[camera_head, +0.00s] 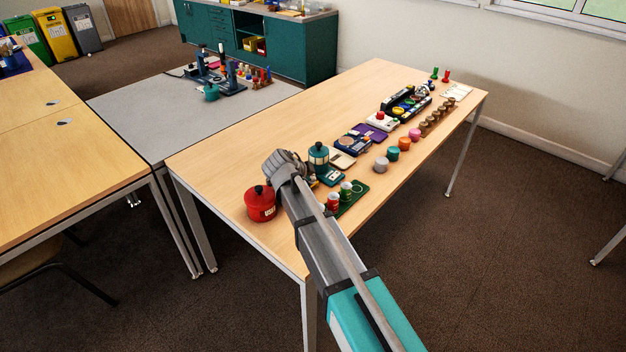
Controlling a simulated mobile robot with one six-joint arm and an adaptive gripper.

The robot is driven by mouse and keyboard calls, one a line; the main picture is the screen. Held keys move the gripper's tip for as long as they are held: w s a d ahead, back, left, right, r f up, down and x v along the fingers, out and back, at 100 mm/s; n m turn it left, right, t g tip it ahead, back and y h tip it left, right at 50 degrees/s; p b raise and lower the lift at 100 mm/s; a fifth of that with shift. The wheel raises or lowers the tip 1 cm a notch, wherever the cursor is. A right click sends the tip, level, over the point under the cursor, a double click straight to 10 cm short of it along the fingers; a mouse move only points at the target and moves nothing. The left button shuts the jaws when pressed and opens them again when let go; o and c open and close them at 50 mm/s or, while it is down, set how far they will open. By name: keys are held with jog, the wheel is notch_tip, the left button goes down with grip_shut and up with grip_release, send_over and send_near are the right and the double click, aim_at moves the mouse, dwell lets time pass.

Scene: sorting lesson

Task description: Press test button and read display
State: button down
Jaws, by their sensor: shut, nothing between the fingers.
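My gripper (285,165) is at the end of my arm, over the near left part of the wooden table (232,150). Its fingertips are hidden behind the wrist. A white box (389,126) with a red dome-shaped button (380,115) stands farther along the table, well away from my gripper. Behind it is a dark device (388,102) with a yellow round part (398,110). I cannot tell which part is the test button, and no display reading is legible.
A red lidded pot (260,204) stands close left of my gripper. Coloured round pots (392,153) line the right side. The table's left part is clear.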

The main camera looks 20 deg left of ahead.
jog(key=shift+s+d+f, duration=0.1)
jog(key=shift+f, duration=0.05)
jog(key=shift+w+a+r+p, duration=0.25)
jog(key=shift+w+r+p, duration=0.1)
jog(key=shift+r+p, duration=0.5)
jog(key=shift+f, duration=0.15)
jog(key=shift+r+p, duration=2.55)
jog(key=shift+p, duration=0.1)
jog(key=shift+d, duration=0.1)
